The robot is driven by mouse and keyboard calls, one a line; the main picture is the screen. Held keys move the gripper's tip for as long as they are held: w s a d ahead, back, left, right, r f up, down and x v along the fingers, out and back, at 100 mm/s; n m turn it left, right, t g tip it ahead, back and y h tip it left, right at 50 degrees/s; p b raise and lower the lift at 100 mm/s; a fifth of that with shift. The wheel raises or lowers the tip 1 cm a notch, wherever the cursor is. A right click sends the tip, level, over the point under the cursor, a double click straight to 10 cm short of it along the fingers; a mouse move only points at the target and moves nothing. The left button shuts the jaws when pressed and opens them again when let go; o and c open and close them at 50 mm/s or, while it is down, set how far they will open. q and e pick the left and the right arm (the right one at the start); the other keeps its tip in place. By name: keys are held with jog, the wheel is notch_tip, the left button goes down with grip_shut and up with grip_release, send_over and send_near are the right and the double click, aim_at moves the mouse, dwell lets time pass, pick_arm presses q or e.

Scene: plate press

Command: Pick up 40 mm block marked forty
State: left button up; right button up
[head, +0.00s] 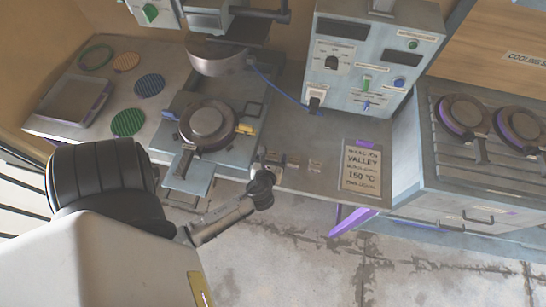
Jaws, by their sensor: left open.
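A row of small blocks lies along the front of the grey bench, just right of the press plate. I see a left one (272,157), a middle one (293,160) and a right one (314,164). Their markings are too small to read, so I cannot tell which is marked forty. My left gripper (261,173) is open at the bench's front edge, just below the left block and partly in front of it. I see nothing held in it. My right gripper is not in view.
A press (212,55) stands behind a round plate tool (207,124) with handles. A control box (370,60) stands at the back, its blue cable crossing the bench. A sign card (361,170) lies right of the blocks. A cooling rack (490,130) is far right.

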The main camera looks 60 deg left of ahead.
pick_arm(q)
jog(key=shift+b+x, duration=0.6)
jog(key=shift+x, duration=0.75)
jog(key=shift+c, duration=0.3)
jog(key=c, duration=1)
